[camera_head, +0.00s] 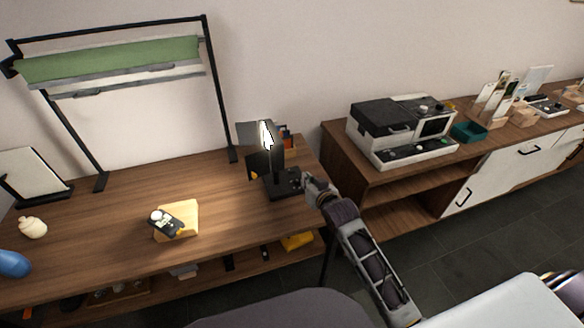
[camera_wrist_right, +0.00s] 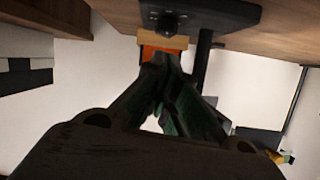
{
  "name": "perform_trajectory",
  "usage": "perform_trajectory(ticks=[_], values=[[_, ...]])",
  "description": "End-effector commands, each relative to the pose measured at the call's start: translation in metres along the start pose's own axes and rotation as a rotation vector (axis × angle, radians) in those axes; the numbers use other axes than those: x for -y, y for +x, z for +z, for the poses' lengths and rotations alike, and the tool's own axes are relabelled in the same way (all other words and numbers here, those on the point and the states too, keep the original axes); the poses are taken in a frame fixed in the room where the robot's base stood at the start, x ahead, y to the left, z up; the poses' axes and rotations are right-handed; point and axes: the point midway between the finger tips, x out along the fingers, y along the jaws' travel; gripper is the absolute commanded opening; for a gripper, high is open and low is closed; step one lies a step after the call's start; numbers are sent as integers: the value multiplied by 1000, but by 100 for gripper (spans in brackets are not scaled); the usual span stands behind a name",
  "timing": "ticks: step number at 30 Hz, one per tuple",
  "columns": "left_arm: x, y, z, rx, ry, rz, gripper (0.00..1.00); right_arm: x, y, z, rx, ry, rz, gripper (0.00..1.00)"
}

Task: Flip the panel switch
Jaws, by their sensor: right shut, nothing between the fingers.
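A black panel device stands near the right end of the wooden table (camera_head: 110,225). It has a flat base (camera_head: 280,188), an upright post and dark panels (camera_head: 262,163), one with a bright white patch. In the right wrist view, which is upside down, the base (camera_wrist_right: 215,14) shows a dark knob-like part (camera_wrist_right: 168,24) and small markings. I cannot tell the switch's position. My right gripper (camera_head: 308,179) is at the right side of the base, fingers together and empty. In the wrist view its fingertips (camera_wrist_right: 168,62) point toward the knob; contact is unclear. My left gripper is out of view.
A wooden holder (camera_head: 291,141) stands behind the device. A black frame with a green roll (camera_head: 110,61) stands at the back left.

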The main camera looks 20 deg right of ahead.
Motion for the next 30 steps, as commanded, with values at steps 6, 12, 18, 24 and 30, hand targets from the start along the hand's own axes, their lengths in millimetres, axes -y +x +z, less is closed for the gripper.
perform_trajectory(ticks=[6,12,18,24,30], values=[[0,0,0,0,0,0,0,2,12,-26,-94,25,-22,0],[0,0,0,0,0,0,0,2,15,-32,-118,32,-29,0],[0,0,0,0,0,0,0,2,15,-32,-118,32,-29,0],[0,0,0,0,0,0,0,2,16,-32,-117,32,-29,0],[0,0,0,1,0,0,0,3,23,-34,-119,32,-30,0]])
